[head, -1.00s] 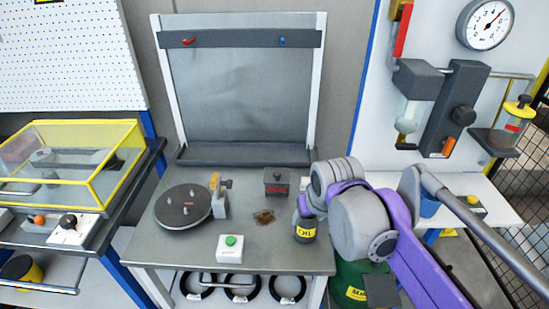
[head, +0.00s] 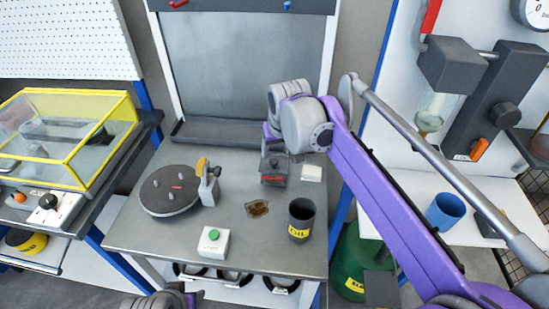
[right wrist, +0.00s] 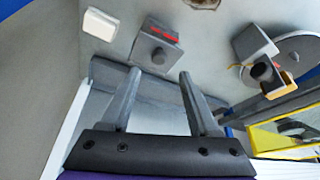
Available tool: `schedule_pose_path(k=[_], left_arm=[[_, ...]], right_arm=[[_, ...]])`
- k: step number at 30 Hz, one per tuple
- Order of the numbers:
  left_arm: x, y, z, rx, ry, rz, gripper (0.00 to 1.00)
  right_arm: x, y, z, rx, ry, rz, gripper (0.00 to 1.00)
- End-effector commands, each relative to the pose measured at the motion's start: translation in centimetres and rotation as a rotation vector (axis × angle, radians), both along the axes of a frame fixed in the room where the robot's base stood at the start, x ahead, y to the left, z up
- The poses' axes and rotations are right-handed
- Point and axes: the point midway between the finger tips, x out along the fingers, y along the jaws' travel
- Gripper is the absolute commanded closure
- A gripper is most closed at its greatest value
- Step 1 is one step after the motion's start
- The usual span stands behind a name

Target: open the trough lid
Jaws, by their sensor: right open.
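A small dark grey box with a red label (head: 273,179) stands at the back of the workbench; I take it to be the trough. Its flat lid with a knob appears closed. In the right wrist view the knobbed box (right wrist: 155,48) lies just beyond the fingertips, between their lines. My right gripper (head: 268,140) is at the box's back side in the head view, partly hidden by its own arm. In the right wrist view its two fingers (right wrist: 158,77) are spread with nothing between them. Contact with the box cannot be told. Part of my left arm shows at the bottom edge.
A dark cup with a yellow label (head: 301,220) stands in front of the box. A white block (head: 311,173) is right beside it. A brown stain (head: 257,208), a green button box (head: 213,242) and a round turntable (head: 165,193) lie forward and left.

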Motion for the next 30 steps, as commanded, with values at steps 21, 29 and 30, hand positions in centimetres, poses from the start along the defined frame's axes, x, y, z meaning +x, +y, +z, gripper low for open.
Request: schedule_pose_path(k=[21, 29, 30], left_arm=[[-0.1, 0.0, -0.5, 0.0, 0.002, 0.0, 0.5], [-0.1, 0.0, -0.5, 0.0, 0.002, 0.0, 0.5], [-0.1, 0.0, -0.5, 0.0, 0.002, 0.0, 0.5]], right_arm=[[2.4, 0.4, -5.9, 0.001, -0.001, -0.001, 0.39], [2.4, 0.4, -5.9, 0.001, -0.001, 0.0, 0.78], [2.4, 0.4, -5.9, 0.001, -0.001, 0.0, 0.85]])
